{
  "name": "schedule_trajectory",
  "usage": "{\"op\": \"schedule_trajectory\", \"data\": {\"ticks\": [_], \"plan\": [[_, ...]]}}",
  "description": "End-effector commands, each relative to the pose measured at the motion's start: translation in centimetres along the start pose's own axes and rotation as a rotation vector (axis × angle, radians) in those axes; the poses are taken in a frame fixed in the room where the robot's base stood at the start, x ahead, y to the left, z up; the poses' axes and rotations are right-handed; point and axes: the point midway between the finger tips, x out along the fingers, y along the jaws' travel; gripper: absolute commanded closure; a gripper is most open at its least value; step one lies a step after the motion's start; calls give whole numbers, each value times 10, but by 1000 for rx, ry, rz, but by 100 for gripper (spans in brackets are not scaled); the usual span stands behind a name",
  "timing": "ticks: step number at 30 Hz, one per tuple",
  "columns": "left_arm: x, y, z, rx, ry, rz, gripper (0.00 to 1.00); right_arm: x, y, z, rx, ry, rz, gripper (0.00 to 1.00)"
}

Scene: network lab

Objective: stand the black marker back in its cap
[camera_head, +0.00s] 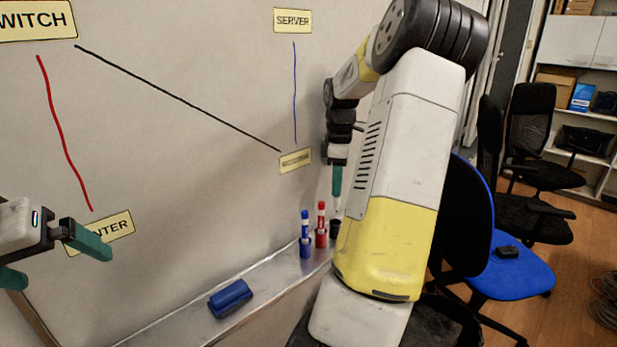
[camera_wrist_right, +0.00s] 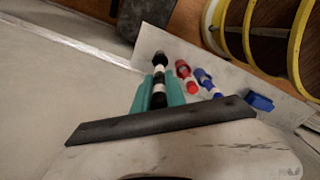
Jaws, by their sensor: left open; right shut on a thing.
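My right gripper (camera_head: 336,181) is shut on the black marker (camera_head: 337,203), which hangs roughly upright with its white part showing below the green fingers. The black cap (camera_head: 335,227) stands on the tray just beneath it, partly beside my right arm. In the right wrist view the fingers (camera_wrist_right: 158,92) clasp the marker (camera_wrist_right: 158,76), and the cap (camera_wrist_right: 160,59) lines up with its far end. I cannot tell whether the tip is inside the cap or just above it. My left gripper (camera_head: 62,267) is open and empty in front of the whiteboard at the left.
A red marker (camera_head: 321,224) and a blue marker (camera_head: 305,234) stand in caps close left of the black cap. A blue eraser (camera_head: 230,298) lies on the tray (camera_head: 272,286). The whiteboard (camera_head: 190,190) rises behind. Chairs stand at the right.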

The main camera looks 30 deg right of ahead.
Motion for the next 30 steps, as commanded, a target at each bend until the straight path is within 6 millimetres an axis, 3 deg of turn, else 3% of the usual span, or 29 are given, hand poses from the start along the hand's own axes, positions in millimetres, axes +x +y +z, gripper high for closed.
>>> {"op": "schedule_trajectory", "data": {"ticks": [21, 30], "plan": [[0, 0, 0, 0, 0, 0, 0, 58, 0, -1, -1, 0, -1, 100], [0, 0, 0, 0, 0, 0, 0, 73, 0, 0, 0, 0, -1, 100]]}}
